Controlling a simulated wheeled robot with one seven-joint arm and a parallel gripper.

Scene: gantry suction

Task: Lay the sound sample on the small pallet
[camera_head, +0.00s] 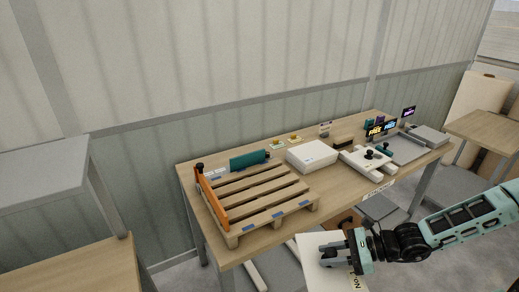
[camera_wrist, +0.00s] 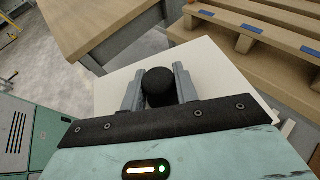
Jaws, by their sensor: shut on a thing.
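My gripper (camera_head: 352,252) is at the lower right, in front of the table. In the wrist view, my gripper (camera_wrist: 158,88) has its two grey fingers on either side of a round black knob (camera_wrist: 158,84). The knob stands over a flat white panel (camera_head: 318,274), which also shows in the wrist view (camera_wrist: 215,75). I cannot tell whether this panel is the sound sample. The small wooden pallet (camera_head: 262,196) lies on the left part of the table, with bare slats. Its edge shows at the upper right of the wrist view (camera_wrist: 270,38). The panel is apart from the pallet.
The table (camera_head: 330,187) also holds a white box (camera_head: 312,155), a white fixture with black knobs (camera_head: 365,163), a grey tray (camera_head: 405,148) and small signs. An orange bar (camera_head: 211,200) and a green block (camera_head: 248,160) border the pallet. A grey-topped stand (camera_head: 45,172) is at left.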

